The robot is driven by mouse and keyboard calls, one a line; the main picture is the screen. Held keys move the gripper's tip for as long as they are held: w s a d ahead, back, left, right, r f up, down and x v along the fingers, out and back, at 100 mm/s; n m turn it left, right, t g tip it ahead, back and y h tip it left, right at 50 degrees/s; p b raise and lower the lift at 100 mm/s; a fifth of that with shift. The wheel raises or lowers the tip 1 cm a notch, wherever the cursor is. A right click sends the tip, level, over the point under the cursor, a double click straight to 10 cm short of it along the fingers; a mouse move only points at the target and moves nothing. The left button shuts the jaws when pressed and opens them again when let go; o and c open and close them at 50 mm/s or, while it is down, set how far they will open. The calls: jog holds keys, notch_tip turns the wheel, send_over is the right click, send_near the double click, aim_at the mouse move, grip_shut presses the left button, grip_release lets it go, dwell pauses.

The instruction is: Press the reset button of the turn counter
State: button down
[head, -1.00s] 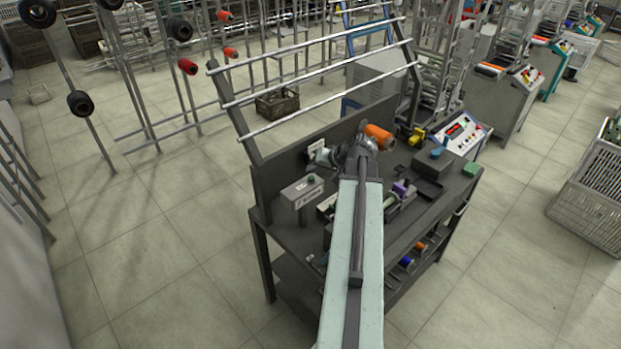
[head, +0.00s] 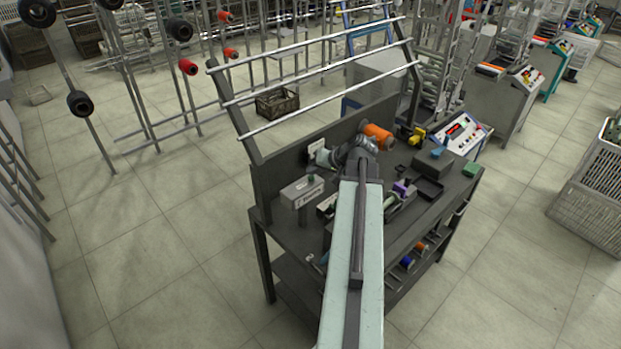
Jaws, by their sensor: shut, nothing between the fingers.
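A small white-faced unit (head: 315,148) stands against the back board of the dark workbench, left of my wrist. It looks like the turn counter, but its reset button is too small or too covered to make out. My gripper (head: 324,158) is at the end of my arm, which reaches over the bench and bends left. It is shut and empty, close in front of the white-faced unit. I cannot tell whether it touches. A grey box (head: 300,193) with a green button (head: 311,180) on top stands at the bench's left front, below and left of my gripper.
An orange spool (head: 378,135) lies behind my wrist. A dark tray (head: 429,188), a purple item (head: 402,187) and a green block (head: 472,169) are on the bench's right. Slanted metal bars (head: 322,93) rise behind the bench.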

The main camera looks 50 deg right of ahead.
aim_at(314, 178)
jog(key=shift+f+b, duration=0.5)
dwell(0.4)
jog(key=shift+r, duration=0.1)
jog(key=shift+r+p, duration=0.8)
jog(key=shift+p, duration=0.1)
notch_tip(314, 178, up, 5)
jog(key=p, duration=0.5)
jog(key=shift+r, duration=0.15)
